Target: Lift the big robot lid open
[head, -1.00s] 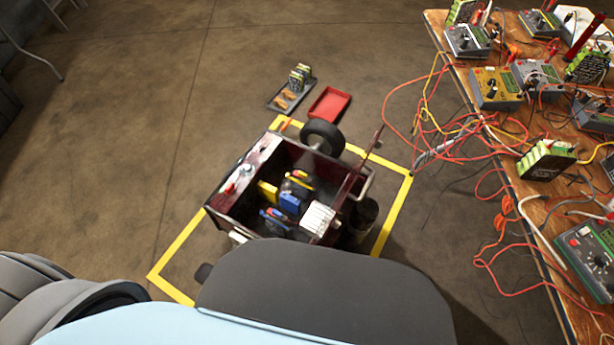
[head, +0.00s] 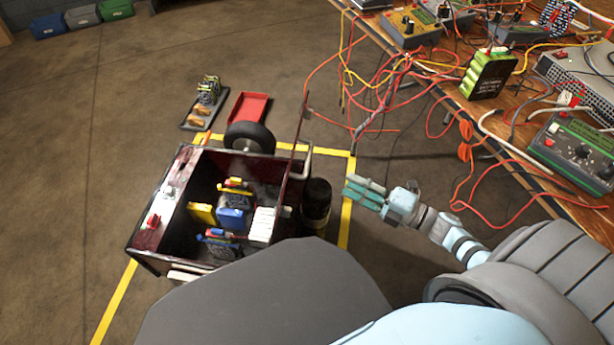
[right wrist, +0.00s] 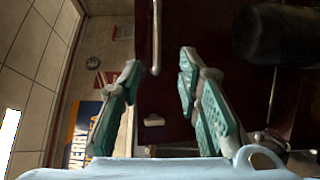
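The big robot (head: 158,222) is a dark red wheeled box with its top uncovered, so the parts inside show. A thin dark red panel (head: 296,160), seen nearly edge-on, stands up along its right side and looks like the lid. My right gripper (head: 352,190) is to the right of the box and apart from it. In the right wrist view its fingers (right wrist: 158,72) are spread with nothing between them. A dark red surface (right wrist: 165,105) with a pale bar (right wrist: 155,40) lies beyond them. My left gripper is not in view.
A red tray (head: 248,107) and a dark tray (head: 190,126) lie beyond. A cable-strewn workbench (head: 545,190) stands at right.

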